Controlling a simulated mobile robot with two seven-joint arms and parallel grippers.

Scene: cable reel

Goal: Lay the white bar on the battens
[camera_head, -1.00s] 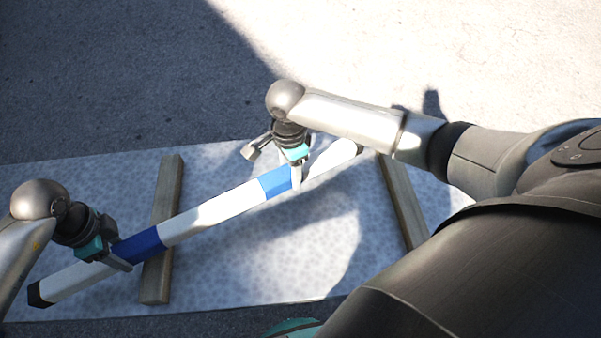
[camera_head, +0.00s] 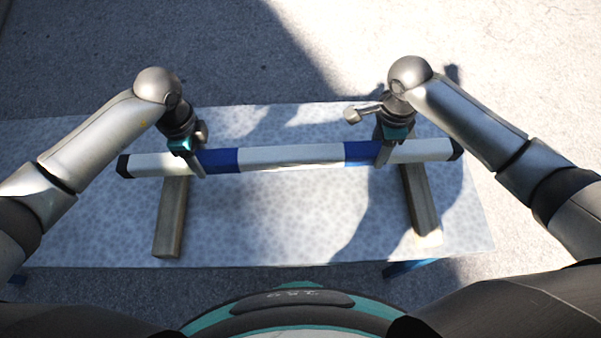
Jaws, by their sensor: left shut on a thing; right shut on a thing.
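The white bar (camera_head: 290,156) has two blue bands and black end caps. It lies almost level across the picture, over the far ends of both wooden battens. My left gripper (camera_head: 197,166) is shut on the bar by the left blue band. My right gripper (camera_head: 380,156) is shut on it by the right blue band. The left batten (camera_head: 170,222) and the right batten (camera_head: 421,205) run from the bar towards me. Both bar ends reach past the battens. I cannot tell whether the bar touches them or hangs just above.
The battens lie on a pale speckled table top (camera_head: 290,225), bare between them. A blue support (camera_head: 408,267) shows under its near edge. Grey paved ground (camera_head: 520,60) surrounds the table, part sunlit and part in shadow.

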